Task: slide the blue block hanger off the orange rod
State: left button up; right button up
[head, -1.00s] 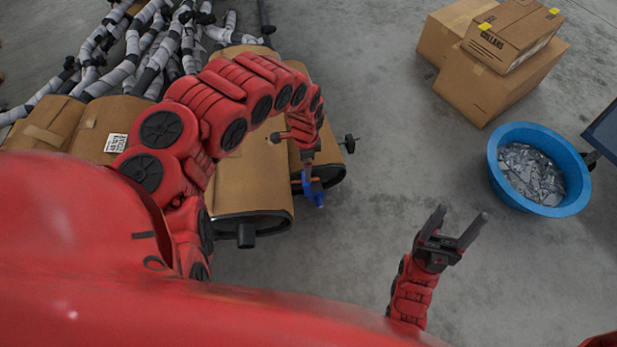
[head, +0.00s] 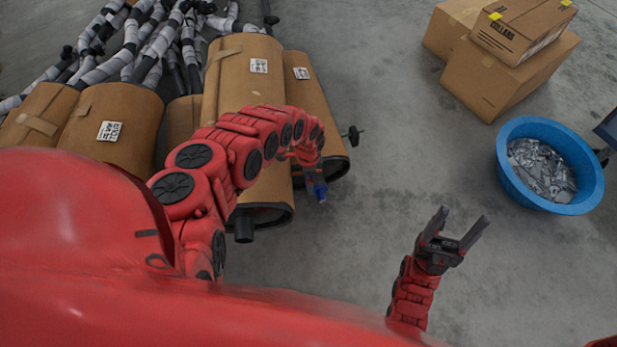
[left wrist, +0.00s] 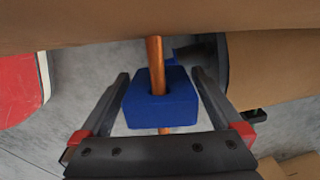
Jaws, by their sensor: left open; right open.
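The blue block hanger (left wrist: 160,103) sits on the orange rod (left wrist: 157,62) in the left wrist view, with the rod passing through it. My left gripper (left wrist: 161,74) is open, one finger on each side of the block. A gap shows beside the block on both sides. In the head view the blue block hanger (head: 320,191) shows small below the end of my left arm, by the end of a brown-wrapped muffler. The left fingers and rod are hard to make out there. My right gripper (head: 465,213) is open and empty above the floor.
Brown-wrapped mufflers (head: 240,75) lie at the left, with grey pipes (head: 150,45) behind. A blue tub (head: 508,178) of metal pieces stands at right, and cardboard boxes (head: 500,75) at upper right. The floor between is clear.

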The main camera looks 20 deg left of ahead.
pick_arm(q)
jog(key=c, duration=1.3)
jog(key=shift+r, duration=0.15)
jog(key=shift+r, duration=0.1)
jog(key=shift+w+d, duration=0.1)
jog(key=shift+w+d+b, duration=0.6)
jog(key=shift+d+b, duration=0.15)
jog(key=shift+d, duration=0.6)
jog(key=shift+w+d+b, duration=0.65)
jog(key=shift+d+b, duration=0.1)
jog(key=shift+d, duration=0.6)
jog(key=shift+w+d+b, duration=0.6)
jog(key=shift+d+b, duration=0.15)
jog(key=shift+d, duration=0.6)
